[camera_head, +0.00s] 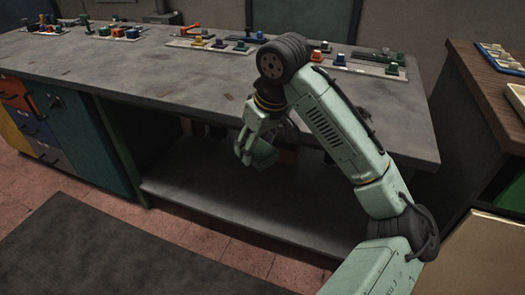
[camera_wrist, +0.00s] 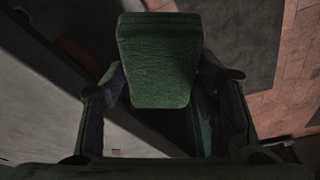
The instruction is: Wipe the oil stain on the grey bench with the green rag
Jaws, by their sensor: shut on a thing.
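A green rag (camera_head: 265,154), looking like a thick folded pad, is held in my gripper (camera_head: 248,146). In the wrist view the rag (camera_wrist: 160,60) sits between the two fingers of my gripper (camera_wrist: 163,82), which are closed on its sides. In the head view the gripper and rag appear just in front of the front edge of the grey bench (camera_head: 150,85), with the open lower shelf behind them. Small dark and brownish marks show on the bench top, but I cannot tell which is the oil stain. My arm hides part of the bench's right side.
Trays with coloured knobs and blocks (camera_head: 210,43) line the back of the bench. Its middle and front are clear. A lower shelf (camera_head: 220,195) lies under it. Drawers (camera_head: 35,118) stand at the left; a wooden-topped counter (camera_head: 485,80) stands at the right. A dark mat (camera_head: 90,255) covers the floor.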

